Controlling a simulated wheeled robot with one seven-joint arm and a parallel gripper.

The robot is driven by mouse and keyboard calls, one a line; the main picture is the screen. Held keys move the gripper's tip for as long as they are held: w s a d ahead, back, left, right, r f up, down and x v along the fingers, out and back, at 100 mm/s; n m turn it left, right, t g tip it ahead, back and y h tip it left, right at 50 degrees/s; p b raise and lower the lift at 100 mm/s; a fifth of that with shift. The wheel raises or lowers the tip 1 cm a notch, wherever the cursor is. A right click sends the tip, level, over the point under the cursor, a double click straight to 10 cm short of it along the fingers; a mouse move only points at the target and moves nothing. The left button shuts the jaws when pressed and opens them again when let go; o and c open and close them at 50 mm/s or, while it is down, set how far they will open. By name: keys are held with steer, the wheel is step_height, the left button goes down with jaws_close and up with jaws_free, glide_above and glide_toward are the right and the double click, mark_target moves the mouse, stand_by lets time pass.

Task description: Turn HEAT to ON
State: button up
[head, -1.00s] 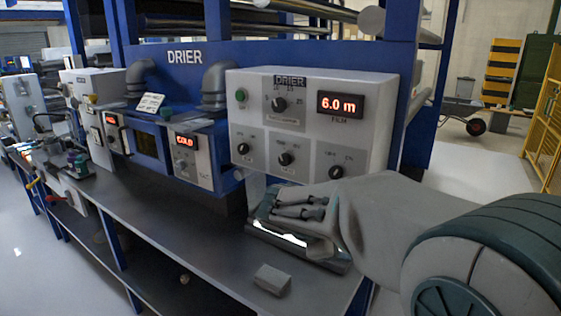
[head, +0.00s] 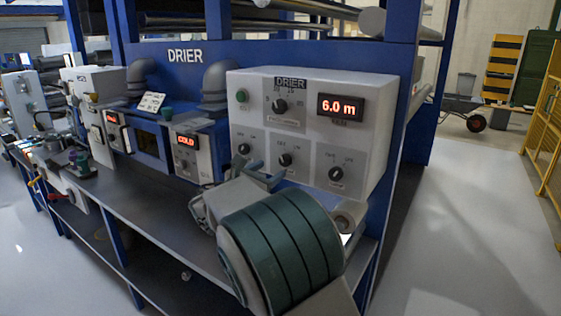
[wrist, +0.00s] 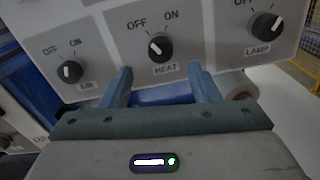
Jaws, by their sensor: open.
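The HEAT knob (wrist: 159,46) is a black dial in the middle of the drier panel's lower row, and it also shows in the head view (head: 285,160). Its white mark points up-left toward OFF, with ON at the upper right. My gripper (wrist: 160,68) is open and empty. Its two blue-grey fingers point at the panel, one to each side below the knob in the wrist view, apart from it. In the head view my gripper (head: 267,172) is just below and in front of the knob.
The AIR knob (wrist: 70,71) is left of HEAT and the LAMP knob (wrist: 265,26) is right. A roll end (wrist: 241,86) lies right of the fingers. The red display (head: 340,106) reads 6.0 m; another (head: 187,141) reads COLD.

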mark_target(283, 162)
steer(key=p+x, duration=0.1)
steer(key=x, duration=0.5)
steer(key=shift+w+d, duration=0.1)
steer(key=shift+w, duration=0.05)
steer(key=shift+c, duration=0.2)
steer(key=c, duration=0.9)
